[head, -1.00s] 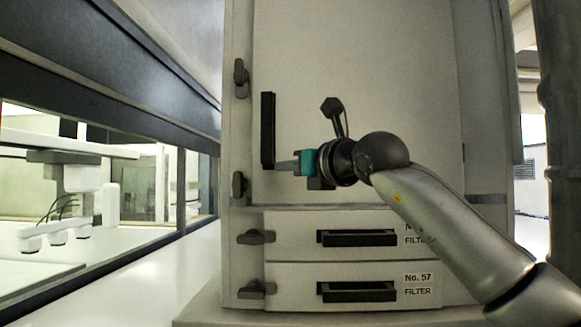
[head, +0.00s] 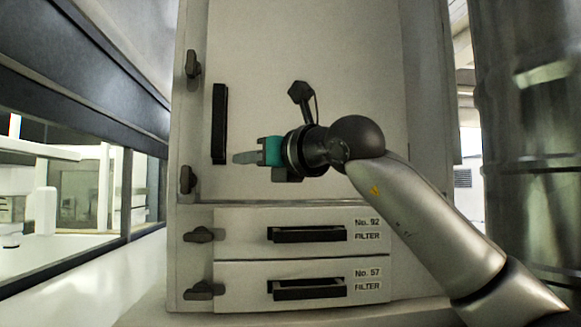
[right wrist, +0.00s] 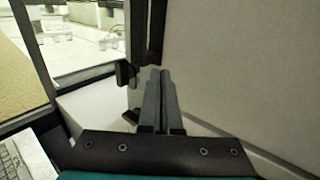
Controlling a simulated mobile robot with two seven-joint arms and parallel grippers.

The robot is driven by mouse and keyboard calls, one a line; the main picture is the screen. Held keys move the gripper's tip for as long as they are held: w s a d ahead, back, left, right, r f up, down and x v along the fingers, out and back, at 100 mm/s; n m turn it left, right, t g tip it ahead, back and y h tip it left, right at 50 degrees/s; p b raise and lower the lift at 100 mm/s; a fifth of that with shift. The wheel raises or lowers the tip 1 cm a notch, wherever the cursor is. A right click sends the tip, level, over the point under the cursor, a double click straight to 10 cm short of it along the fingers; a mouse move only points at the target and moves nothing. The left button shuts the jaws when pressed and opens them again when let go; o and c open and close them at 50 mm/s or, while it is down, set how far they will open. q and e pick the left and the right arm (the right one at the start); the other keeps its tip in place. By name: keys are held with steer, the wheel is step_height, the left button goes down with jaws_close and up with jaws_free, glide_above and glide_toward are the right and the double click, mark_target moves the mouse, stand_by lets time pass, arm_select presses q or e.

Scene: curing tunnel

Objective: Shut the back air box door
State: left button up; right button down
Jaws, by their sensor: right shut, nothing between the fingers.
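The air box door (head: 305,60) is the large pale upper panel of the cabinet. It looks flush or nearly flush with the frame; I cannot tell whether it is fully shut. Its upright black handle (head: 219,123) is near its left edge. Two dark latches (head: 192,63) (head: 187,180) sit on the frame to the left of the door. My right gripper (head: 238,157) is shut and empty, just right of the handle's lower end. In the right wrist view my shut fingers (right wrist: 161,73) point along the door panel (right wrist: 245,60), with the handle (right wrist: 155,28) beyond them. My left gripper is out of view.
Below the door are two filter drawers, No. 92 (head: 240,222) and No. 57 (head: 235,270), with black handles and latches at their left. A windowed tunnel wall (head: 85,85) stands at the left. A dark ribbed column (head: 515,150) stands at the right.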

steer(key=b+v, duration=0.3)
steer(key=v, duration=0.8)
steer(key=shift+d, duration=0.3)
